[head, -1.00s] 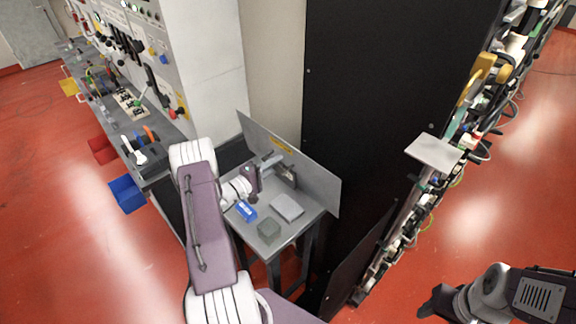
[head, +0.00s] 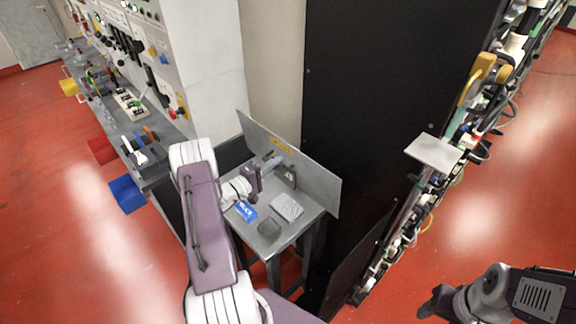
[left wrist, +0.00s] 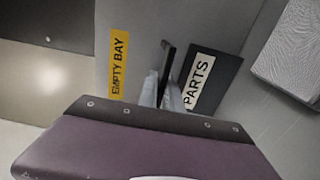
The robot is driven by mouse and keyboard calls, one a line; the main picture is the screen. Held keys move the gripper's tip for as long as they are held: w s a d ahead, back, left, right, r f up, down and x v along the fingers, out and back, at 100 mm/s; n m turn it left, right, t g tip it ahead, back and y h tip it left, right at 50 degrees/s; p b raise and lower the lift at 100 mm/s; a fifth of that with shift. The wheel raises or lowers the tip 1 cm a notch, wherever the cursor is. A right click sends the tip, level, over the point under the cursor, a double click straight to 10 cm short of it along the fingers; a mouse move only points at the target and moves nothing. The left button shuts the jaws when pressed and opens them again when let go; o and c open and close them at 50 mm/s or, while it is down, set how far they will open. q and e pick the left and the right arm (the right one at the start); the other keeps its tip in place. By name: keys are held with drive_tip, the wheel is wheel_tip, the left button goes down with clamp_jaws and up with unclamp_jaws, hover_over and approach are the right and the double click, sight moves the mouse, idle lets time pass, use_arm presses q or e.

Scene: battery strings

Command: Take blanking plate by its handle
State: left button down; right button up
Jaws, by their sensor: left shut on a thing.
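The blanking plate (head: 315,178) is a large grey sheet standing upright at the back edge of a small table. It bears a yellow label reading EMPTY BAY, which also shows on the plate in the left wrist view (left wrist: 140,25). My left gripper (head: 274,161) is in front of the plate. In the left wrist view its fingers (left wrist: 165,88) are shut on the plate's slim dark handle (left wrist: 168,52); the wrist housing hides the lower part. My right gripper (head: 432,303) is at the lower right, away from the plate; its jaws are too dark to read.
The small grey table (head: 262,228) holds a blue box (head: 246,211), a pale grey block (head: 287,207) and a grey-green block (head: 269,231). A dark PARTS sign (left wrist: 205,80) is beside the handle. A tall black cabinet panel (head: 375,100) stands right of the plate.

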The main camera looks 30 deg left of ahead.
idle(0.6)
use_arm(q)
drive_tip(key=shift+w+r+p, duration=0.2)
drive_tip(key=shift+r+p, duration=0.4)
drive_tip(key=shift+r, duration=0.25)
drive_tip(key=shift+s+r+p, duration=0.1)
drive_tip(key=shift+r+p, duration=2.15)
drive_tip(key=shift+r, duration=1.9)
drive_tip(key=shift+s+a, duration=0.1)
drive_tip(key=shift+s, duration=0.05)
drive_tip(key=shift+s+a, duration=0.2)
drive_tip(key=shift+s, duration=0.3)
drive_tip(key=b+v, duration=0.2)
drive_tip(key=v, duration=1)
drive_tip(key=shift+s, duration=0.4)
drive_tip(key=shift+r, duration=0.1)
